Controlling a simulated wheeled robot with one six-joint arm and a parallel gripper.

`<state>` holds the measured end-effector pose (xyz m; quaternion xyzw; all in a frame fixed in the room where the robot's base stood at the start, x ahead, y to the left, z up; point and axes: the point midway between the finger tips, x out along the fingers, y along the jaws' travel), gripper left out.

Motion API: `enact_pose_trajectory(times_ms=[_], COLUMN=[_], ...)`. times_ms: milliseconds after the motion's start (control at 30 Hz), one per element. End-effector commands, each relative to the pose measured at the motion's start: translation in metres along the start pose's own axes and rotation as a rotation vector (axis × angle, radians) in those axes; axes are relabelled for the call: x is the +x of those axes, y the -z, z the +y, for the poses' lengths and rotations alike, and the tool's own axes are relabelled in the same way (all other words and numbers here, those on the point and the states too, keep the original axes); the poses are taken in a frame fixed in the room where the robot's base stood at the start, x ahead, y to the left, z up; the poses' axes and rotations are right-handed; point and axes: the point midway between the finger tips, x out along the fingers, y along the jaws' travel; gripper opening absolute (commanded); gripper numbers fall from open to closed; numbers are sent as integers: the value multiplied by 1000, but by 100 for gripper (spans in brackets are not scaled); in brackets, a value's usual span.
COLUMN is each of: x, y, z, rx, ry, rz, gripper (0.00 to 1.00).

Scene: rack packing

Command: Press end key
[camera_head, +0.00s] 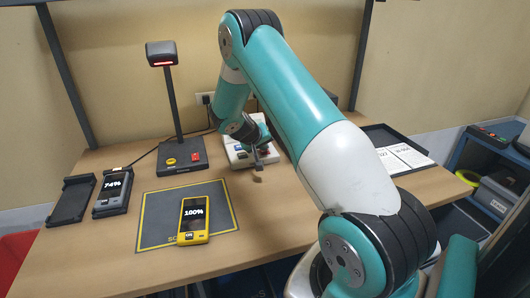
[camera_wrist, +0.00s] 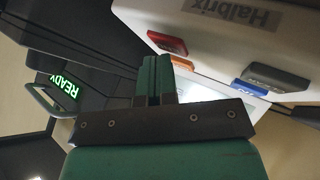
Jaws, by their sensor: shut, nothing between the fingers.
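A white device marked Halbrix stands at the back middle of the table in the head view (camera_head: 237,153). In the wrist view its body (camera_wrist: 225,25) fills the upper right, upside down. I cannot clearly read which key is the end key. My gripper (camera_wrist: 155,75) is shut and empty, its fingertips left of and near the reddish keys. I cannot tell whether they touch. In the head view my arm partly covers the device.
A yellow phone-like unit (camera_head: 194,220) reading 100% lies on a grey mat (camera_head: 158,222). A dark unit (camera_head: 113,192) reading 74% sits in a cradle, beside an empty cradle (camera_head: 71,200). A scanner stand (camera_head: 174,110) rises behind. Papers (camera_head: 405,158) lie right. A green READY sign (camera_wrist: 66,84) glows.

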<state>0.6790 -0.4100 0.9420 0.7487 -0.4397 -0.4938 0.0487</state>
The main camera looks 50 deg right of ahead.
Motion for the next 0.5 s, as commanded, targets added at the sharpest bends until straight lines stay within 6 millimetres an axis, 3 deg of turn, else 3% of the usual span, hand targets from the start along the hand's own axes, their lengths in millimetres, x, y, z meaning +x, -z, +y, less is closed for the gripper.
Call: enact_pose_trajectory(times_ms=[500], x=[-3], y=[2], z=[2], rx=[0], ry=[0], rz=[-1], gripper=[0])
